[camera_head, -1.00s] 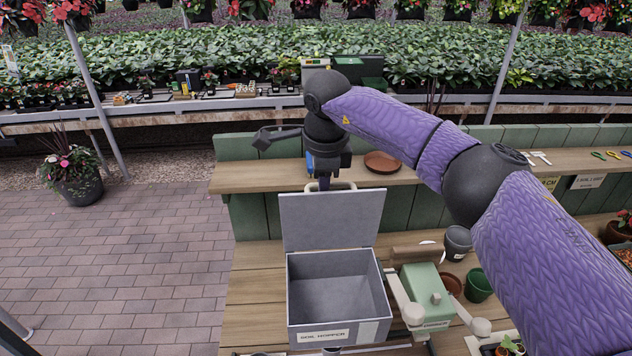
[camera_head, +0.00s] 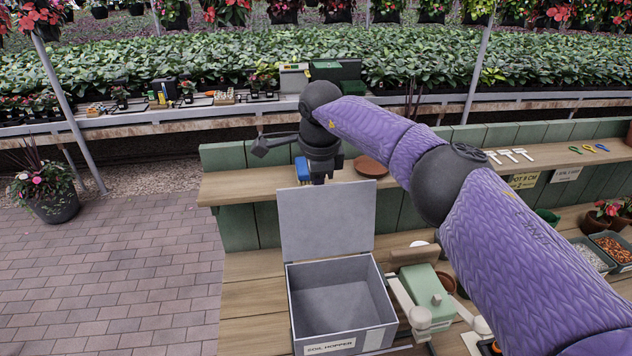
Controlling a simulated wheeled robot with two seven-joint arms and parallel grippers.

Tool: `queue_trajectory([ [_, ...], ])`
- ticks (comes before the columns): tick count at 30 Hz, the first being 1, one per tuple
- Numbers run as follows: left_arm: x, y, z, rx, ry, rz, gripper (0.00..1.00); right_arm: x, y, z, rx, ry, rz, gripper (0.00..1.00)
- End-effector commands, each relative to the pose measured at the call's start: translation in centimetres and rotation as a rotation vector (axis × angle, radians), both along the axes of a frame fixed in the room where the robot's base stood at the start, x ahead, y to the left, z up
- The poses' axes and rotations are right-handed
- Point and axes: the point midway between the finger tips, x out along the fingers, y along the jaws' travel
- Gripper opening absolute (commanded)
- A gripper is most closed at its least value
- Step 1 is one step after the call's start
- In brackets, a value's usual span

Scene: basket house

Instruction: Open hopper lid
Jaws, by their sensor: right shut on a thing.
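The grey soil hopper (camera_head: 384,310) stands on the wooden bench, its label facing me and its inside visible and empty. Its lid (camera_head: 328,222) is raised at the hopper's far edge and stands roughly upright, with its inner face towards me. My right gripper (camera_head: 318,178) is at the lid's top edge, reaching down from above and behind it. The gripper is shut on the lid handle, though the lid hides the handle and the fingertips. My left gripper is not in view.
A green box-shaped device (camera_head: 425,290) stands close to the hopper's right side. A raised wooden shelf (camera_head: 240,186) runs behind the lid and carries a terracotta saucer (camera_head: 371,166). My right arm crosses over the bench's right side. Bare bench (camera_head: 255,300) lies left of the hopper.

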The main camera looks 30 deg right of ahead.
Motion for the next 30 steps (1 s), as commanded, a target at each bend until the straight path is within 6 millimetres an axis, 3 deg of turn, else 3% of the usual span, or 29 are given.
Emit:
queue_trajectory([
  [4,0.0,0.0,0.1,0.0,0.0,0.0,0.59,0.2,0.0,0.4,0.002,-0.013,0.0,0.0],
  [5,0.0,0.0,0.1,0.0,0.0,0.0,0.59,0.2,0.0,0.4,0.002,-0.013,-0.001,0.22],
  [9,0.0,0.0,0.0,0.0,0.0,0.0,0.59,0.1,0.0,0.3,0.002,-0.01,-0.001,0.51],
  [21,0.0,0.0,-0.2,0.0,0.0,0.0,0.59,0.0,0.0,0.6,0.001,-0.008,0.0,0.51],
  [30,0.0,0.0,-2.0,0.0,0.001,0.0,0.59,-1.3,0.4,7.5,0.0,-0.011,-0.001,0.51],
])
